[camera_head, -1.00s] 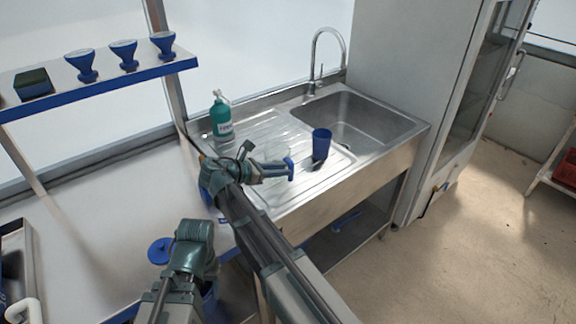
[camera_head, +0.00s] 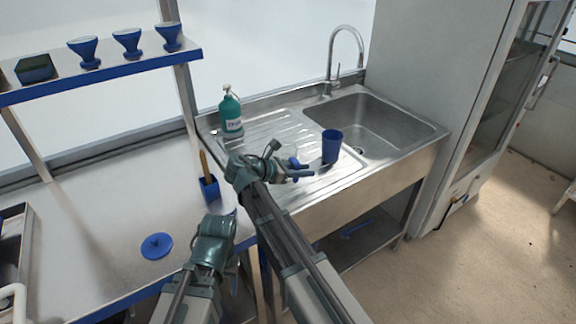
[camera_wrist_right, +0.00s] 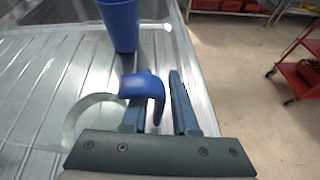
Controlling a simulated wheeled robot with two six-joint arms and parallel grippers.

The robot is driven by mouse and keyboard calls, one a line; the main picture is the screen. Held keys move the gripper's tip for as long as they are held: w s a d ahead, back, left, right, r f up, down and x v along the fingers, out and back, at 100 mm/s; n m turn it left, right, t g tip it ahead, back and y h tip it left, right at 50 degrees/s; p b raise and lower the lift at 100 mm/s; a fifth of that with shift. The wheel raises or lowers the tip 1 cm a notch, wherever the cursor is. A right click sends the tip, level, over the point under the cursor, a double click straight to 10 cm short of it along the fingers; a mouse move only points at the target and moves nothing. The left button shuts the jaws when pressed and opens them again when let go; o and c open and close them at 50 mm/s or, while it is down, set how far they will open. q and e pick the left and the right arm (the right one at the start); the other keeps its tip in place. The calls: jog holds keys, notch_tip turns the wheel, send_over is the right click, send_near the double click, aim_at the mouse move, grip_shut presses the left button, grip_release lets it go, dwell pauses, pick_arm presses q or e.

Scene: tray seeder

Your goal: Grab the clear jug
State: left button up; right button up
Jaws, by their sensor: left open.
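The clear jug (camera_wrist_right: 76,118) is see-through and stands on the ribbed steel drainboard in the right wrist view. Its blue handle (camera_wrist_right: 143,86) points toward the fingers. In the head view the handle (camera_head: 294,162) shows at my right gripper (camera_head: 304,172), while the clear body is hard to make out. My right gripper (camera_wrist_right: 158,100) is open, with the hooked end of the handle between its fingers and a gap beside the right finger. My left gripper (camera_head: 231,262) is low over the front of the bench, open and mostly hidden behind its own arm.
A blue cup (camera_head: 332,146) stands just beyond the jug, beside the sink basin (camera_head: 375,122). A teal pump bottle (camera_head: 231,112) stands at the back of the drainboard. A blue holder (camera_head: 209,188) and blue disc (camera_head: 157,246) are on the left bench.

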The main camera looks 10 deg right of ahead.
grip_shut()
dwell(1.3)
